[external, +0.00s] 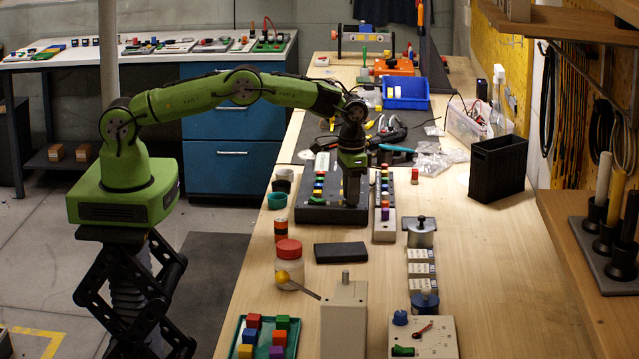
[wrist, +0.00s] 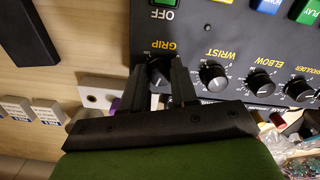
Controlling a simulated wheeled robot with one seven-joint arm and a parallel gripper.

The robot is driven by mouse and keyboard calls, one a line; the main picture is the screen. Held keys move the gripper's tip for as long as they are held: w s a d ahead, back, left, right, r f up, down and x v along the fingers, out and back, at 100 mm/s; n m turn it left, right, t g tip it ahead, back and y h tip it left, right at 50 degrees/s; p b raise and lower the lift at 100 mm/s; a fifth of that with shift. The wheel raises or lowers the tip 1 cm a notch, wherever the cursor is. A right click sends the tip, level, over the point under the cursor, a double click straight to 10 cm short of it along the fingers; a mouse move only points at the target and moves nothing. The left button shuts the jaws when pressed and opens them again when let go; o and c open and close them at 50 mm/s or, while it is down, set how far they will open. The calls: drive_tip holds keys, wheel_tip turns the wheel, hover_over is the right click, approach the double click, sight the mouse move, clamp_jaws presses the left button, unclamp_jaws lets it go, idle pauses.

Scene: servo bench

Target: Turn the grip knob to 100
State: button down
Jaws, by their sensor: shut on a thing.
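The dark control panel (wrist: 222,40) fills the upper part of the wrist view, its lettering upside down. The black grip knob (wrist: 157,72), beside the yellow GRIP label, sits between the fingers of my gripper (wrist: 158,76). The fingers are shut on the knob, and they hide most of it and its scale, so its setting cannot be read. In the external view my gripper (external: 351,200) points straight down over the right part of the panel (external: 318,215), and the knob is hidden there.
The wrist (wrist: 213,77), elbow (wrist: 262,84) and shoulder (wrist: 299,90) knobs stand in a row beside the grip knob. A green OFF button (wrist: 166,3) is near it. A narrow block with coloured pieces (external: 384,229) stands close right of my gripper. A black bin (external: 497,170) stands farther right.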

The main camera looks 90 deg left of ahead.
drive_tip(key=c, duration=0.9)
unclamp_jaws()
drive_tip(key=shift+o, duration=0.2)
drive_tip(key=shift+r, duration=0.1)
wheel_tip(320, 180, up, 16)
drive_tip(key=p, duration=0.4)
drive_tip(key=shift+f, duration=0.2)
